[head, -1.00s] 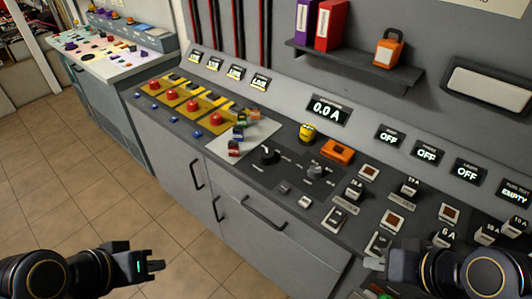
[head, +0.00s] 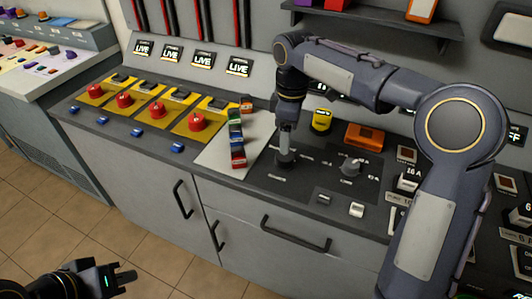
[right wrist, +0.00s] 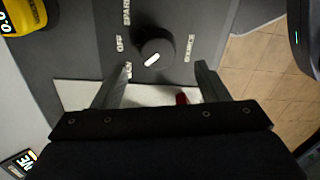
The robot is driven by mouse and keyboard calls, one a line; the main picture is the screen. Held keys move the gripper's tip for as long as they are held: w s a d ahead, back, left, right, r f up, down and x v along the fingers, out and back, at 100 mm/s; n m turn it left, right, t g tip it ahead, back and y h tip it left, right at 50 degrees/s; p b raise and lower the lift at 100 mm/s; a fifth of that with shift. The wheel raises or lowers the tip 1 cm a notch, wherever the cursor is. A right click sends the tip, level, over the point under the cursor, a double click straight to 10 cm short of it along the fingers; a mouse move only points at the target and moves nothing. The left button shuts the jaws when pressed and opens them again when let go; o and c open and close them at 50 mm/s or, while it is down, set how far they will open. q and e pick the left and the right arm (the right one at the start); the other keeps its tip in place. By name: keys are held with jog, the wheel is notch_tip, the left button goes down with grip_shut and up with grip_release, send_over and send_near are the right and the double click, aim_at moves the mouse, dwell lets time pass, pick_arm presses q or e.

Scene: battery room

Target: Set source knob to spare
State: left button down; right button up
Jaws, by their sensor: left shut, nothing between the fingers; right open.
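The source knob (head: 285,158) is a round black knob on the dark control panel; it also shows in the right wrist view (right wrist: 155,44). There its white mark slants toward the lower left, near a label partly hidden by a finger. The "OFF" label is left of the knob, "SPARE" at the upper left, "SOURCE" on the right. My right gripper (right wrist: 162,68) is open, pointing at the knob, with its fingertips apart on either side just below it in that view. My left gripper (head: 128,277) is shut and empty, low over the floor, away from the panel.
A second knob (head: 351,166) sits to the right. A pale plate (head: 215,155) with a row of coloured blocks lies left of the source knob. A yellow item (head: 321,120) and an orange block (head: 364,136) stand behind. Red buttons on yellow bases (head: 197,121) are further left.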

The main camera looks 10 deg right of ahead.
aim_at(285, 160)
jog(key=shift+w+a+f, duration=0.25)
jog(key=shift+w+f, duration=0.1)
jog(key=shift+f, duration=0.05)
jog(key=f+b, duration=0.1)
jog(key=f, duration=0.6)
jog(key=shift+s+f, duration=0.2)
jog(key=c, duration=1)
